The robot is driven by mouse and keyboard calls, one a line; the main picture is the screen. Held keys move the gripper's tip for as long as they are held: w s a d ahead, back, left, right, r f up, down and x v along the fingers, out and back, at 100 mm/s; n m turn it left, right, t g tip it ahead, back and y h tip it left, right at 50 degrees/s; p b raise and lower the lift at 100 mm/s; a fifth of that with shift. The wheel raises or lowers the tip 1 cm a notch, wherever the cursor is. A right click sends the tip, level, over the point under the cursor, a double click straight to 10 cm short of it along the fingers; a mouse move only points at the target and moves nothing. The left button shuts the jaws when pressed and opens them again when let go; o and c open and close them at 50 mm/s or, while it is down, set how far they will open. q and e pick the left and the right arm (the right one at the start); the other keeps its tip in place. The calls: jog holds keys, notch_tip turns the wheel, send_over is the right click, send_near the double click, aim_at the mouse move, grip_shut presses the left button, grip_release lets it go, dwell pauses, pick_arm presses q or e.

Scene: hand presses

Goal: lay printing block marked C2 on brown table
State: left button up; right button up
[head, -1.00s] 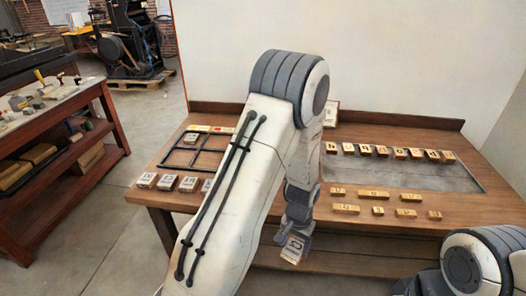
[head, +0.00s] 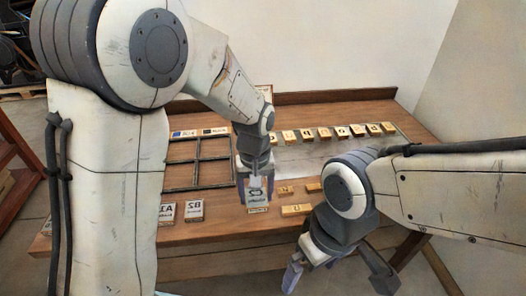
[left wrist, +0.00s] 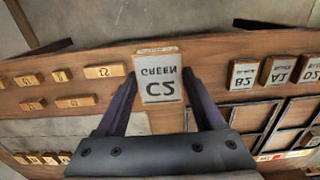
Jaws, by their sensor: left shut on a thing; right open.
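The printing block marked C2 (head: 257,196) has a pale face with a dark mirrored mark and hangs in my left gripper (head: 256,178). In the left wrist view the block (left wrist: 160,82) sits between both fingers, its face reading C2 and GREEN in mirrored letters. It is over the front part of the brown table (head: 340,112), among small type pieces; I cannot tell whether it touches the top. My right gripper (head: 306,264) is open and empty, at the table's front edge. My left arm hides the table's left part.
A row of wooden type (head: 323,133) stands along a grey slab (head: 300,155). Small type pieces (head: 295,210) lie near the front.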

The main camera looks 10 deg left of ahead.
pick_arm(q)
send_over(224, 210)
notch_tip(224, 210, down, 6)
jog(key=shift+a+f+p, duration=0.1)
jog(key=shift+f+p, duration=0.15)
jog(key=shift+p, duration=0.2)
jog(key=shift+f, duration=2.05)
jog(key=shift+f, duration=0.1)
jog(key=shift+f, duration=0.15)
jog(key=o, duration=1.4)
jog(key=shift+o, duration=0.2)
notch_tip(224, 210, up, 12)
jog(key=shift+r, duration=0.25)
